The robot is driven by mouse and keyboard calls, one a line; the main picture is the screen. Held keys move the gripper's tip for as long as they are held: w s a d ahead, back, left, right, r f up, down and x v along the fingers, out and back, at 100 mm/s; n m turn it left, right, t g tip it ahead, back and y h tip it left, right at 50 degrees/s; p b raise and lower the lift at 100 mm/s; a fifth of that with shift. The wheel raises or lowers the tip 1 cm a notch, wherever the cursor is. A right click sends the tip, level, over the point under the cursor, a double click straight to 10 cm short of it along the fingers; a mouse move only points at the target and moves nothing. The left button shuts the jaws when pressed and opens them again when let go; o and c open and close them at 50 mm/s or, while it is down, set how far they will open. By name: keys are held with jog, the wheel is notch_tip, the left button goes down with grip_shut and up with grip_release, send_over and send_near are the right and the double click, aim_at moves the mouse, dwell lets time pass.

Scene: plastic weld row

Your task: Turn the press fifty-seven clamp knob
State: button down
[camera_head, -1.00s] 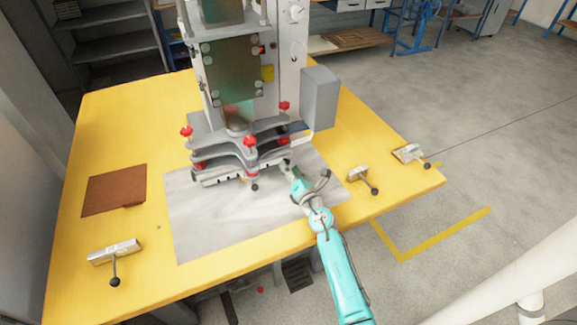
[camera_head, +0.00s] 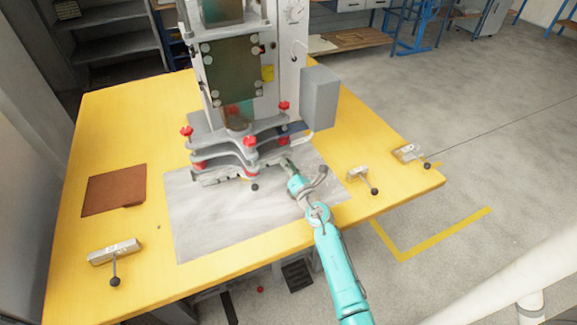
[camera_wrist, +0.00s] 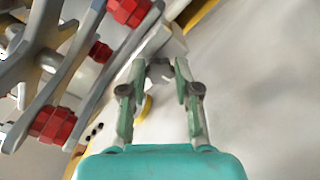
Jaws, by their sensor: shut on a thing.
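The press (camera_head: 240,75) stands upright on the yellow table, with red knobs on its grey plates; one red knob (camera_head: 250,141) is at the front. My gripper (camera_head: 286,163) is low at the press's front right, beside the lower plate. In the wrist view my gripper (camera_wrist: 160,70) has its green fingers shut on a small grey part at the end of a light grey bar. This appears to be the clamp knob, mostly hidden between the fingertips. A red knob (camera_wrist: 128,10) and another red knob (camera_wrist: 52,124) are to the left, apart from the fingers.
A grey sheet (camera_head: 210,220) lies under the press. Small clamps with black ball handles, one at left (camera_head: 113,251) and one at right (camera_head: 360,175), lie on the yellow table (camera_head: 90,285). A brown sheet (camera_head: 113,190) lies at the left. A grey box (camera_head: 319,98) juts from the press's right side.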

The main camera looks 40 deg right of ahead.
jog(key=shift+m, duration=0.5)
jog(key=c, duration=0.8)
grip_release()
jog(key=shift+c, duration=0.2)
jog(key=shift+s, duration=0.1)
jog(key=v, duration=1.1)
jog(key=shift+s+a, duration=0.15)
jog(key=shift+s, duration=0.2)
